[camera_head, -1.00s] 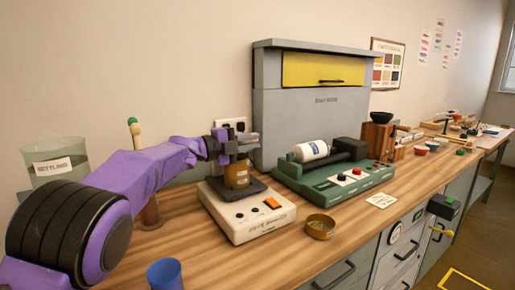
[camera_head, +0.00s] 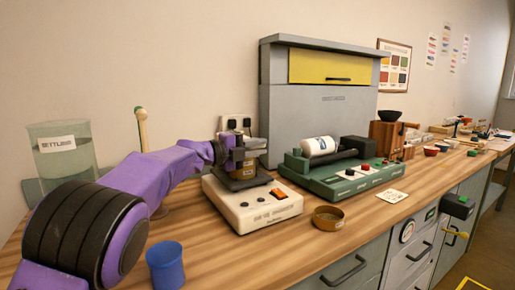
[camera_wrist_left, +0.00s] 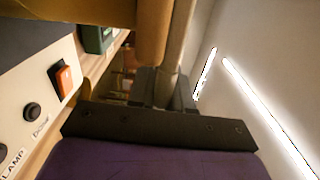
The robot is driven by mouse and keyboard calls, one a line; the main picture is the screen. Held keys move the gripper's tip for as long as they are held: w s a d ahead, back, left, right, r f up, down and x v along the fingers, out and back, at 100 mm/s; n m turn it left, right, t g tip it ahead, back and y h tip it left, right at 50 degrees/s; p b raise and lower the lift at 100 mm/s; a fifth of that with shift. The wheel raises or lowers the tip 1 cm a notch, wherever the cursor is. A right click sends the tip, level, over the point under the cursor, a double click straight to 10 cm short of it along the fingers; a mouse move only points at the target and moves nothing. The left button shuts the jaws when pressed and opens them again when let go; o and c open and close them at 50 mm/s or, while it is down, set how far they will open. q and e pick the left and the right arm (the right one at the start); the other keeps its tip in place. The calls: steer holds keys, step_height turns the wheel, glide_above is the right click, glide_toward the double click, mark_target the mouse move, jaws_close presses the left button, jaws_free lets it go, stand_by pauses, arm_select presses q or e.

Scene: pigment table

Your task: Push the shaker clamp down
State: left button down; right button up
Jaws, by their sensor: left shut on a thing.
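The shaker (camera_head: 255,213) is a cream box with knobs and an orange switch, standing on the wooden bench. A brown jar (camera_head: 240,171) stands upright on its dark platform. The grey shaker clamp (camera_head: 256,143) is at the jar's top, partly hidden by my gripper. My left gripper (camera_head: 238,152) is shut on the clamp, just above the jar. In the left wrist view, a pale bar of the clamp (camera_wrist_left: 176,45) runs between the dark fingers (camera_wrist_left: 163,90), beside the brown jar (camera_wrist_left: 154,30). The exact contact is hard to see. My right gripper is not in view.
A green roller machine (camera_head: 345,180) with a white jar stands to the right. A small brass bowl (camera_head: 328,218) is in front of it. A blue cup (camera_head: 165,266) and a large settling jar (camera_head: 62,155) are near my left arm. A grey cabinet (camera_head: 318,120) stands behind.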

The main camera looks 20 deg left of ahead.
arm_select(q)
steer(key=c, duration=1.1)
jaws_free()
steer(key=b+v, duration=0.2)
steer(key=v, duration=0.8)
steer(key=shift+s+a, duration=0.15)
steer(key=shift+a, duration=0.1)
